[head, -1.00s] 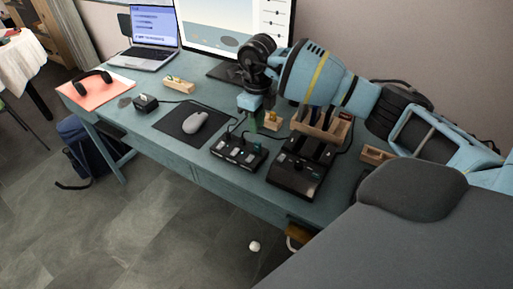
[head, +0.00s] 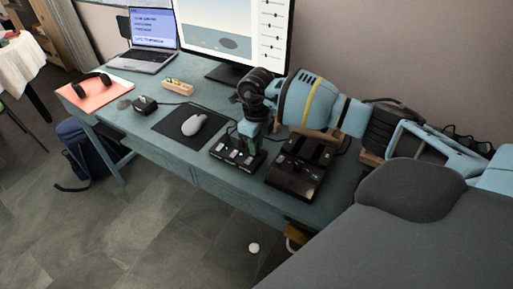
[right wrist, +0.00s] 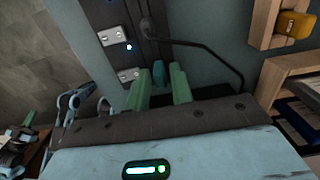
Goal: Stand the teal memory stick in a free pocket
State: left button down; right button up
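The teal memory stick (right wrist: 158,73) stands out of the black hub (head: 232,157) on the desk. My right gripper (head: 249,145) reaches down over the hub's right end. In the right wrist view its two green fingers (right wrist: 160,80) are apart, one on each side of the stick, with a gap on both sides. A wooden holder (head: 328,133) is largely hidden behind my right arm in the head view. The right wrist view shows a wooden holder (right wrist: 285,72) with dark and pale items in it. My left gripper is out of view.
A black dock (head: 297,170) with slots stands right of the hub. A mouse (head: 193,124) lies on a dark mat. A small wooden box (right wrist: 265,20) with a yellow item is at the right wrist view's upper right. Cables run behind the hub.

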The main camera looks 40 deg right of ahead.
jog(key=shift+f, duration=0.3)
grip_shut()
jog(key=shift+r, duration=0.1)
jog(key=shift+r, duration=0.55)
notch_tip(320, 180, up, 2)
jog(key=w+a+r+b, duration=0.1)
jog(key=w+a+b, duration=0.1)
jog(key=a, duration=1.3)
jog(key=shift+w+a+r, duration=0.35)
jog(key=shift+w+r, duration=0.05)
jog(key=shift+w, duration=0.25)
